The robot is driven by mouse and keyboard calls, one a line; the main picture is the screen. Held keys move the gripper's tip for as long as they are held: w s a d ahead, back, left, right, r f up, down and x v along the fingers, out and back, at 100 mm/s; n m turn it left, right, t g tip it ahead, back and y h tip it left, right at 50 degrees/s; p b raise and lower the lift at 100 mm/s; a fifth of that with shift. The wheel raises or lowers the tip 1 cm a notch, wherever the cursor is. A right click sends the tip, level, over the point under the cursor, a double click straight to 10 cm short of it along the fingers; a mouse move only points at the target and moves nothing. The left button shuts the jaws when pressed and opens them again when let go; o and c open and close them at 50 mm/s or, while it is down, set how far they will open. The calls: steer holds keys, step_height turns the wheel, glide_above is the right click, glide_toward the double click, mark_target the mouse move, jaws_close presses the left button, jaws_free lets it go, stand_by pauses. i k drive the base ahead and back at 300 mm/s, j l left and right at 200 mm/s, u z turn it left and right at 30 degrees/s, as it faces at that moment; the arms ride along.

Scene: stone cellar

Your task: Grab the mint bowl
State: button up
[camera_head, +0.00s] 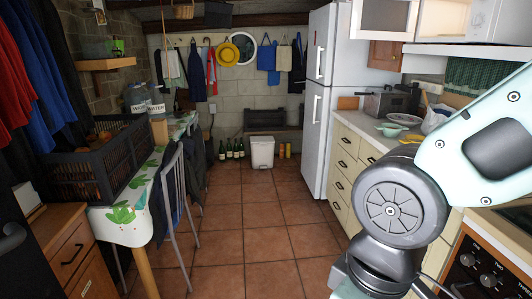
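A mint-coloured bowl (389,130) sits on the light countertop (373,134) at the right, near the counter's front edge. A wider pale dish (404,119) lies just behind it, to its right. My arm enters from the right edge and bends down at the lower right, in front of part of the counter. My gripper is outside the frame, so its state and its place relative to the bowl do not show.
A dark toaster oven (390,102) and a white bag (437,117) stand on the counter. A tall white fridge (322,130) stands beyond it. A table with a dark crate (70,172) and a metal chair (180,190) line the left. The tiled floor between is clear.

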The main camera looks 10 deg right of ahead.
mark_target(389, 131)
steer(key=i+j+z, duration=0.1)
steer(key=i, duration=1.85)
steer(key=i+j+z, duration=0.15)
steer(key=i+z, duration=0.3)
steer(key=i+j+z, duration=0.45)
steer(key=i, duration=0.15)
steer(key=i+j+z, duration=0.75)
steer(key=j+z, duration=0.15)
steer(key=j, duration=0.2)
